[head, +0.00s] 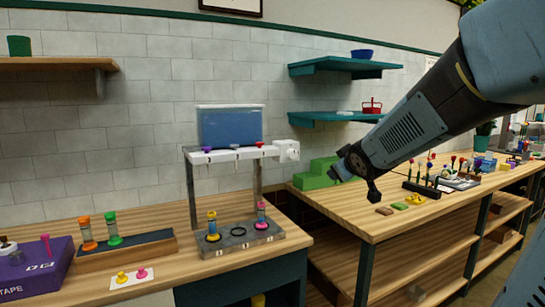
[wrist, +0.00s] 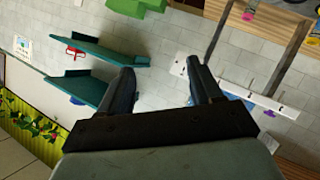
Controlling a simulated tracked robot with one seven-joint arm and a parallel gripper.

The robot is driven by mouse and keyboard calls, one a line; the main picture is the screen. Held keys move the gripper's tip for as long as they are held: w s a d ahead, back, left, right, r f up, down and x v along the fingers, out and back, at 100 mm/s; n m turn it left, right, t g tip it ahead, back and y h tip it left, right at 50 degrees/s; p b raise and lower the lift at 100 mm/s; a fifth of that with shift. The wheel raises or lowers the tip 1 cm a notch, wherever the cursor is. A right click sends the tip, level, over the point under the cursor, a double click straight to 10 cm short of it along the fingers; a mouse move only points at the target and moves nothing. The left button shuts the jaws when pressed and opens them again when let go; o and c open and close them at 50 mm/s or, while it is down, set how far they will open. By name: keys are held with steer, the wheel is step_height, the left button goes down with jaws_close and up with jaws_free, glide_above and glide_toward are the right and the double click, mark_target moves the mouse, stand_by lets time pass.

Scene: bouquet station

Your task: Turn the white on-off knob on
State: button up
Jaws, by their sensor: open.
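The white on-off knob (head: 292,150) sits on a white box at the right end of the white dispenser rail (head: 222,156), below a blue water tank (head: 230,128). In the wrist view, a white end block (wrist: 178,66) shows between the fingers, close to the right fingertip, which hides part of the rail. The knob's exact turn is too small to tell. My gripper (head: 352,178) is open and empty, to the right of the knob and apart from it in the head view. In the wrist view, my gripper (wrist: 160,68) has its two dark fingers spread.
Teal wall shelves (head: 345,68) are above my gripper. A green stepped block (head: 318,174) stands on the right bench below. Colored vials stand on the metal base (head: 238,236) under the rail. A gap separates the benches.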

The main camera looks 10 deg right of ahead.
mark_target(294, 154)
steer(key=w+a+n+t+y, duration=0.1)
steer(key=w+a+n+y, duration=0.1)
steer(key=w, duration=0.6)
steer(key=w+a+f+n+t+y, duration=0.1)
steer(key=w+a+n+y, duration=0.1)
steer(key=w, duration=0.6)
steer(key=w+a+f+n+t+y, duration=0.1)
steer(key=w+a+n+y, duration=0.2)
steer(key=w, duration=0.4)
steer(key=shift+w+n+y, duration=0.4)
steer(key=shift+n+y, duration=0.3)
steer(key=shift+y, duration=0.3)
